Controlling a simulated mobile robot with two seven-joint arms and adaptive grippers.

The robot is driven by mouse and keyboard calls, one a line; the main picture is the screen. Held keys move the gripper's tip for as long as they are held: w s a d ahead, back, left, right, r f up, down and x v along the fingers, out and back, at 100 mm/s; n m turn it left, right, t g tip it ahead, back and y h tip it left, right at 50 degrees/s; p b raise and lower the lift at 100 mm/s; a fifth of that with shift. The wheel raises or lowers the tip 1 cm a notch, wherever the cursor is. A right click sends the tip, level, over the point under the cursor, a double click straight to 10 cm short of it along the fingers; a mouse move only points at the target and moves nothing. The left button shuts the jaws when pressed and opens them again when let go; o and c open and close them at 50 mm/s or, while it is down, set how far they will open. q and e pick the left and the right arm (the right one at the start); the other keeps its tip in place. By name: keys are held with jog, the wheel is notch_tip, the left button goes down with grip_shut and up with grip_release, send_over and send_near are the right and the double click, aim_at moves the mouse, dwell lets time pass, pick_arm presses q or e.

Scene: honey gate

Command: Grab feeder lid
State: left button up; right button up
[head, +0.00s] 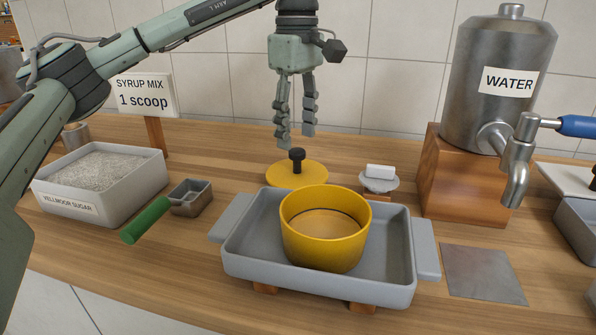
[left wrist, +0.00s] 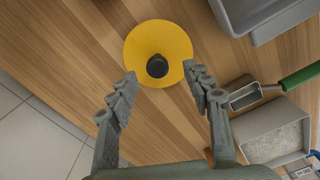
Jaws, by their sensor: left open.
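The feeder lid (head: 308,175) is a flat yellow disc with a black knob (head: 297,158). It lies on the wooden counter behind the grey tray. In the left wrist view the lid (left wrist: 158,38) shows whole, with its knob just beyond my fingertips. My left gripper (head: 295,138) is open and empty, pointing down above the lid. The yellow feeder pot (head: 326,245) stands open at the top in the grey tray (head: 248,255). My right gripper is not in view.
A sugar box (head: 103,207) and a green-handled scoop (head: 190,197) are at the left. A syrup sign (head: 145,93) stands behind them. A white block on a small dish (head: 379,179) is right of the lid. A water tank (head: 497,110) stands on a wooden block (head: 463,188) at the right.

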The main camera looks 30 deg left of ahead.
aim_at(297, 150)
pick_arm(q)
jog(key=f, duration=0.4)
jog(key=shift+w+a+f, duration=0.1)
jog(key=shift+w+f, duration=0.1)
jog(key=shift+f, duration=0.05)
jog(key=shift+c, duration=0.2)
grip_shut()
